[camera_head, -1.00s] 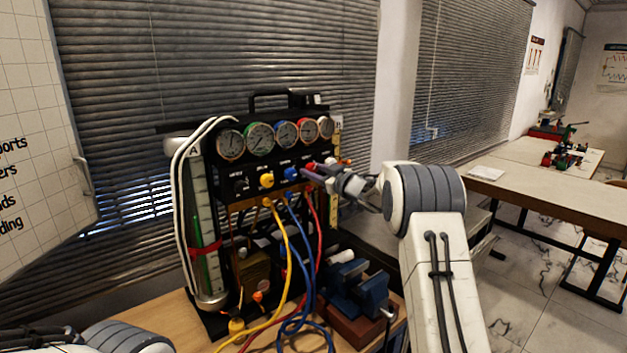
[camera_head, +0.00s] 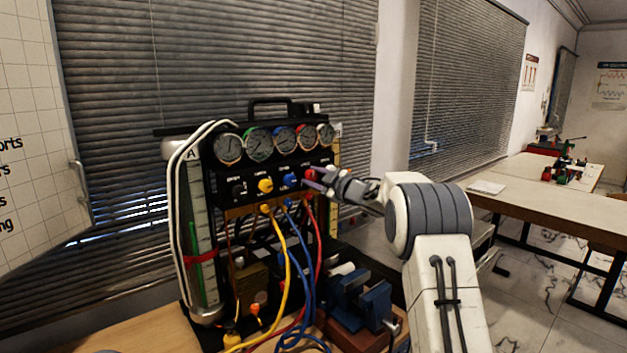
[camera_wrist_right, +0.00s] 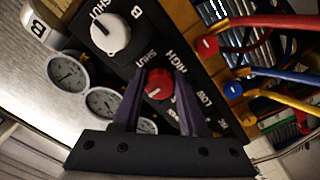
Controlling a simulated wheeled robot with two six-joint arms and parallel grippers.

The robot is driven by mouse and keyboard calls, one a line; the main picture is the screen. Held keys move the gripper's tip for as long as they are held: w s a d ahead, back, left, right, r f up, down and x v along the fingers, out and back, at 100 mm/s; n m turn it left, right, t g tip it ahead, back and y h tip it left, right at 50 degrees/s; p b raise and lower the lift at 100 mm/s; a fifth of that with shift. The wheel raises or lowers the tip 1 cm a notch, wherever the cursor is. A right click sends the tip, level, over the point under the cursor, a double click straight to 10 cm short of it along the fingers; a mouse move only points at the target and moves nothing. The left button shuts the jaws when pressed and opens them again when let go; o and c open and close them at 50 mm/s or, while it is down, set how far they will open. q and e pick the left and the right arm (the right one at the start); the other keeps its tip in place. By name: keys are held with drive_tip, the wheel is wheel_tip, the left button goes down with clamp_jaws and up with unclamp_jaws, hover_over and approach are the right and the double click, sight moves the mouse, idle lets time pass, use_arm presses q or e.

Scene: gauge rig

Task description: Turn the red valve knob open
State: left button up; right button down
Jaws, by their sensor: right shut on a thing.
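My right gripper (camera_head: 316,179) reaches the panel from the right. In the wrist view its two dark purple fingers (camera_wrist_right: 163,86) stand either side of the red knob and are shut on it. The fingers partly hide the knob in the head view. My left gripper is out of view.
A blue knob (camera_head: 290,180) and a yellow knob (camera_head: 265,186) sit left of the red one. A white knob (camera_wrist_right: 111,35) is beside it in the wrist view. Yellow, blue and red hoses hang below the panel. A blue vise (camera_head: 362,303) stands at the lower right.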

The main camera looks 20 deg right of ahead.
idle(0.3)
drive_tip(key=shift+c, duration=2.2)
unclamp_jaws()
drive_tip(key=b+v, duration=0.3)
drive_tip(key=v, duration=0.7)
drive_tip(key=shift+s, duration=0.2)
drive_tip(key=shift+r, duration=0.1)
